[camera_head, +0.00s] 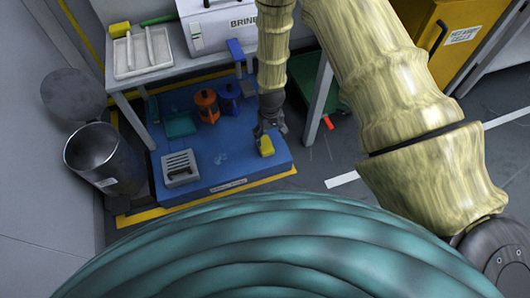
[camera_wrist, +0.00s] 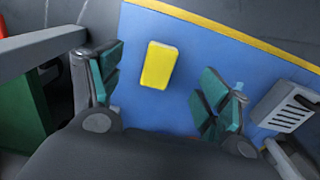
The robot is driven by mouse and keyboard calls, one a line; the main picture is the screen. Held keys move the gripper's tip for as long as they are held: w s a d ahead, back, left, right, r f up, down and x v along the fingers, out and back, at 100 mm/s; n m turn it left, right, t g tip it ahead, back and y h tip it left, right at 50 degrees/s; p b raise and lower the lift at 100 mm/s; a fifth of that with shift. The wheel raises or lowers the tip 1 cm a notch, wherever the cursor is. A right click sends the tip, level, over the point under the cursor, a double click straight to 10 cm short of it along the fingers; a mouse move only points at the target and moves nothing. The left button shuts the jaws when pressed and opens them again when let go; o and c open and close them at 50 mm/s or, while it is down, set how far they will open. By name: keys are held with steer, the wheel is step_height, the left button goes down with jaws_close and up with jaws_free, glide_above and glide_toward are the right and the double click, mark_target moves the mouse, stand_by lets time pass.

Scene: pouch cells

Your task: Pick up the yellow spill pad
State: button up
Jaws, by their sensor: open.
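The yellow spill pad (camera_head: 266,145) is a small block lying on the blue platform (camera_head: 232,170), near its right front part. My gripper (camera_head: 270,127) is just above and behind the pad in the head view. In the wrist view the pad (camera_wrist: 159,65) lies flat on the blue surface, ahead of the open fingers and a little left of the middle between them. My gripper (camera_wrist: 160,95) has its teal-padded fingers spread apart, with nothing between the pads. The pad looks apart from both fingers.
A grey slotted box (camera_head: 180,167), an orange item (camera_head: 206,105), a blue item (camera_head: 228,98) and a teal dustpan-like item (camera_head: 180,124) share the platform. A metal bin (camera_head: 98,155) stands at left. A bench (camera_head: 165,72) with a tray (camera_head: 143,53) overhangs the back.

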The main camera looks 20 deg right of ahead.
mark_target(265, 145)
steer(key=w, duration=0.1)
steer(key=w+f+b, duration=0.2)
steer(key=shift+w+a+f, duration=0.1)
steer(key=shift+w+a, duration=0.15)
steer(key=shift+a, duration=0.1)
step_height(265, 145, down, 5)
steer(key=shift+f+b, duration=0.15)
steer(key=shift+b, duration=1.05)
steer(key=shift+f+b, duration=1.65)
steer(key=shift+f, duration=0.9)
steer(key=shift+c, duration=0.2)
steer(key=c, duration=1)
steer(key=shift+o, duration=0.2)
steer(key=shift+r, duration=0.1)
